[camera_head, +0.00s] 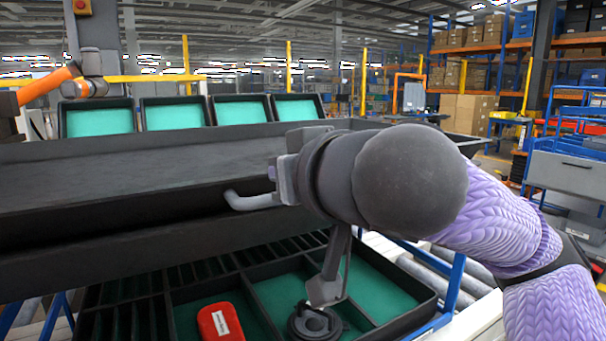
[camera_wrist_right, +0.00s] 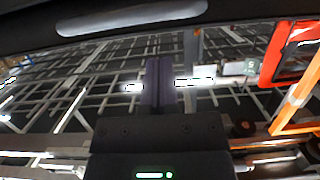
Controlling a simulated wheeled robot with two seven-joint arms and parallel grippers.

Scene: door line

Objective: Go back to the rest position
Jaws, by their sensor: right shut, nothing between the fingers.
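My right arm comes in from the right in the head view, with a purple sleeve and a dark wrist. My right gripper (camera_head: 272,173) is mostly hidden behind this wrist. It is beside a bent grey handle (camera_head: 250,201) on the front of a long black bin (camera_head: 120,165). In the right wrist view the narrow purple fingers (camera_wrist_right: 158,82) are together and empty, with the ceiling beyond. A dark edge with a pale grey bar (camera_wrist_right: 130,16) crosses the top of that view. My left gripper is not in view.
Below the bin is a black divided tray (camera_head: 420,290) with green floors. It holds a red case (camera_head: 220,322) and a round black part (camera_head: 314,322). Several green-lined bins (camera_head: 95,120) stand behind. An orange robot arm (camera_head: 48,84) is at far left, a blue rack (camera_head: 570,165) at right.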

